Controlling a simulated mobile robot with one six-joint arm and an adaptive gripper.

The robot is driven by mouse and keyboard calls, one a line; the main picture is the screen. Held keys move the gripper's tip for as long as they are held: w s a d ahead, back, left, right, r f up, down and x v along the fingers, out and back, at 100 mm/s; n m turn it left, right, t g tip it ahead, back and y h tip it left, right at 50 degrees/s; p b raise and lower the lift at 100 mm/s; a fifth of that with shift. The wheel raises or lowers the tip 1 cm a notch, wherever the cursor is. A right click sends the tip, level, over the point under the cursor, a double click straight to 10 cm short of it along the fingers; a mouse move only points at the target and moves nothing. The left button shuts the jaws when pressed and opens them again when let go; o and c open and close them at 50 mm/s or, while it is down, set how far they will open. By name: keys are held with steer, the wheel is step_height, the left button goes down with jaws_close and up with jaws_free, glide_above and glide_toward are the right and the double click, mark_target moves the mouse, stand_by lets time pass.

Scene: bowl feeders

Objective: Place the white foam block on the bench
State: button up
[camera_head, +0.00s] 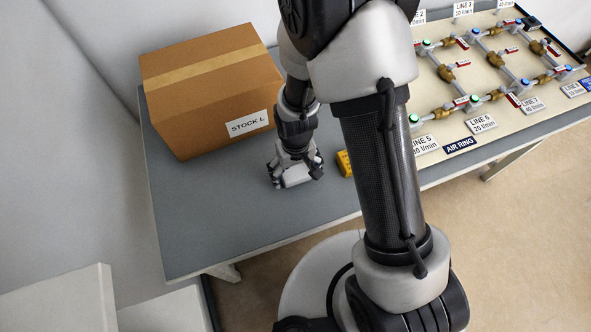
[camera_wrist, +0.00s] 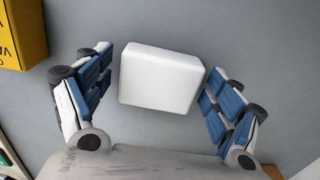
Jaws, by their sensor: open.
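The white foam block (camera_wrist: 160,78) lies between the two blue-padded fingers of my gripper (camera_wrist: 155,95) in the wrist view. My gripper is open, with a gap on the left side of the block and its right edge close to the right finger. Behind the block is the grey surface of the bench (camera_head: 220,215). In the head view my gripper (camera_head: 298,180) is low over the bench, in front of the cardboard box, and the white block (camera_head: 294,176) shows at its fingers. Whether the block rests fully on the bench cannot be told for certain.
A cardboard box (camera_head: 205,95) labelled STOCK L stands behind my gripper. A yellow object (camera_head: 344,163) sits just right of it and also shows in the wrist view (camera_wrist: 22,35). A valve panel (camera_head: 480,75) fills the bench's right side. The bench's front left is clear.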

step_height(320, 180, up, 13)
steer(key=p, duration=0.4)
steer(key=shift+f, duration=0.2)
step_height(320, 180, up, 7)
steer(key=t, duration=0.1)
glide_above(296, 172)
steer(key=d, duration=0.2)
steer(key=s+d+r+m+t, duration=0.1)
steer(key=s+d+r, duration=0.2)
steer(key=r, duration=0.4)
steer(key=s+d+r+m+t, duration=0.1)
steer(key=s+d+r, duration=0.2)
steer(key=r, duration=0.3)
steer(key=s+d+r+m+t, duration=0.1)
steer(key=s+d+r, duration=0.1)
steer(key=s+r, duration=0.3)
steer(key=s, duration=0.2)
steer(key=shift+s+d+t, duration=0.3)
steer(key=shift+d, duration=0.05)
